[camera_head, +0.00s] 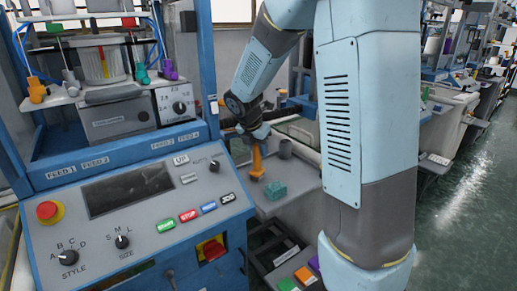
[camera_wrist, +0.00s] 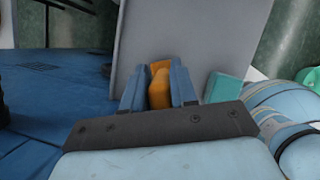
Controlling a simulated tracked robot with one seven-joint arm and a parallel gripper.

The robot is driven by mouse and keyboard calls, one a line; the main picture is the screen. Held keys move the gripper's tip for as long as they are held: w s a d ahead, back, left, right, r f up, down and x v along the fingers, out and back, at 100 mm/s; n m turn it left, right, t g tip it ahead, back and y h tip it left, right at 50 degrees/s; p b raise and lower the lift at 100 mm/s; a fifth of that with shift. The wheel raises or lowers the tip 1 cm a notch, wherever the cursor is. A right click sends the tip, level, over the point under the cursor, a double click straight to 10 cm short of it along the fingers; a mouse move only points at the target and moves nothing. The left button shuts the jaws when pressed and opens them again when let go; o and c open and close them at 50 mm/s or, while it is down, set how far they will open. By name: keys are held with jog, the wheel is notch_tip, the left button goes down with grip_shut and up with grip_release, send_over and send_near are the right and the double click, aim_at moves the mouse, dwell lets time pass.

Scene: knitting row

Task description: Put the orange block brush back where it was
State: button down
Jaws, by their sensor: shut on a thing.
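The orange block brush (camera_head: 257,162) is upright over the grey side shelf (camera_head: 300,200) to the right of the machine's control panel. My gripper (camera_head: 259,140) is shut on its upper part. In the wrist view the orange brush (camera_wrist: 160,90) sits between my two blue fingers (camera_wrist: 159,84). Its lower end is close to the shelf; I cannot tell whether it touches. A teal block (camera_head: 275,190) is just right of and nearer than the brush's lower end. It also shows in the wrist view (camera_wrist: 222,89), right of my fingers.
A dark grey cup (camera_head: 285,149) stands at the back of the shelf. The control panel (camera_head: 140,205) with knobs and a red button (camera_head: 48,211) borders the shelf on the left. Green (camera_head: 287,284), orange (camera_head: 305,276) and purple (camera_head: 315,264) pieces lie lower in front.

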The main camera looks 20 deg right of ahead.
jog(key=c, duration=0.9)
grip_release()
jog(key=shift+f, duration=0.1)
jog(key=v, duration=1.1)
jog(key=shift+s+d+r+m+t+y, duration=0.55)
jog(key=shift+s+r+m, duration=0.25)
jog(key=shift+s+m, duration=3.55)
jog(key=shift+s+d+r+m+t+y, duration=0.3)
jog(key=shift+s+r+m+y, duration=0.4)
jog(key=shift+s+m, duration=3.65)
jog(key=shift+s+d+r+m+t+y, duration=0.5)
jog(key=shift+s+r+m, duration=0.35)
jog(key=shift+s+m, duration=3.5)
